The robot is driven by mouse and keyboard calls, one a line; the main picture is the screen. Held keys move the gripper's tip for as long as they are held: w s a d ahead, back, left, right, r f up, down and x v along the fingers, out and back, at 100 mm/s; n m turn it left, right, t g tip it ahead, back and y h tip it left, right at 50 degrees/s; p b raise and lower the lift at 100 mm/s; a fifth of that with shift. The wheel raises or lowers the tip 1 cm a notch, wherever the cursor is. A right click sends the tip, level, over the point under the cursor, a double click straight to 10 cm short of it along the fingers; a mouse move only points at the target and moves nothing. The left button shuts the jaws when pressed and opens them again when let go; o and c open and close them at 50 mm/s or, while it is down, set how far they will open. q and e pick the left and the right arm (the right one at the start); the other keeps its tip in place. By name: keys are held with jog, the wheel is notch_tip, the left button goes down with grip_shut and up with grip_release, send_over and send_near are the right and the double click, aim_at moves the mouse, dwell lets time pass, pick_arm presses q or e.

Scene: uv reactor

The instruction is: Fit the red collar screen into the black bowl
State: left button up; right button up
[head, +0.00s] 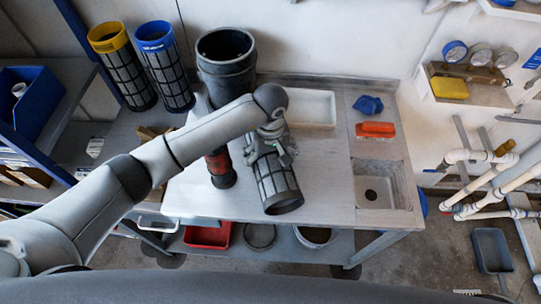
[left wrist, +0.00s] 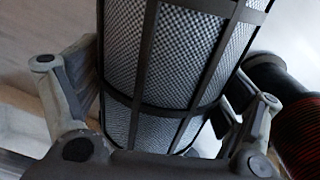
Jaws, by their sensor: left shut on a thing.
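My left gripper (head: 268,148) is shut on a cylindrical mesh screen (head: 276,182) with dark ribs. The screen is tilted, its dark open end pointing down and toward the front over the bench. In the left wrist view the ribbed screen (left wrist: 175,60) sits between both fingers (left wrist: 150,115). No red collar shows on it; its upper end is hidden behind my gripper. The black bowl (head: 226,74) stands upright and open at the back of the bench, behind and left of the gripper, apart from the held screen. My right gripper is not in view.
A red and black cylinder (head: 219,167) stands close left of the held screen. Yellow-collared (head: 108,38) and blue-collared (head: 155,37) screens stand at the left. A white tray (head: 310,108) lies behind; a sink (head: 374,190) is at right. The front bench is clear.

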pick_arm(q)
jog(key=shift+f, duration=0.15)
jog(key=o, duration=0.8)
jog(key=shift+o, duration=0.7)
